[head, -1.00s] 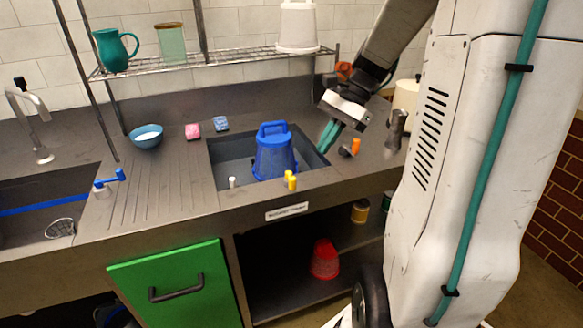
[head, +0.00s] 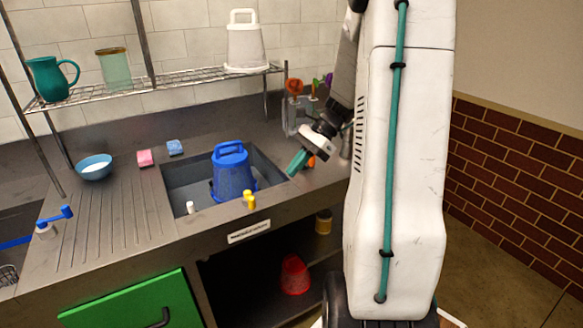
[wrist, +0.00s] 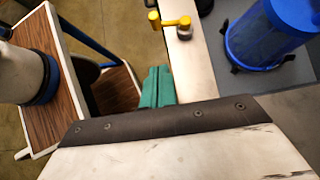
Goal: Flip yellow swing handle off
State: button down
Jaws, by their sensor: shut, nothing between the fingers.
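The yellow swing handle (head: 249,199) is on the counter's front edge, before the sink. In the wrist view the yellow handle (wrist: 175,21) shows at top centre as a short bar with an upright knob at its left end, beside a dark round base. My gripper (head: 297,163) has teal fingers and hangs over the counter right of the sink, apart from the handle. In the wrist view my gripper's fingers (wrist: 157,84) are shut together with nothing between them, below the handle in the picture.
A blue bucket (head: 232,176) stands in the sink, close behind the handle; it shows in the wrist view (wrist: 268,35). A white knob (head: 190,207) and a blue handle (head: 55,217) lie further left. A vase rack with flowers (head: 297,108) stands behind my gripper.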

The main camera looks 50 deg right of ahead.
jog(key=w+a+f, duration=0.2)
jog(key=a+f, duration=0.3)
jog(key=a, duration=0.3)
jog(key=shift+w+a, duration=0.3)
jog(key=shift+w, duration=0.05)
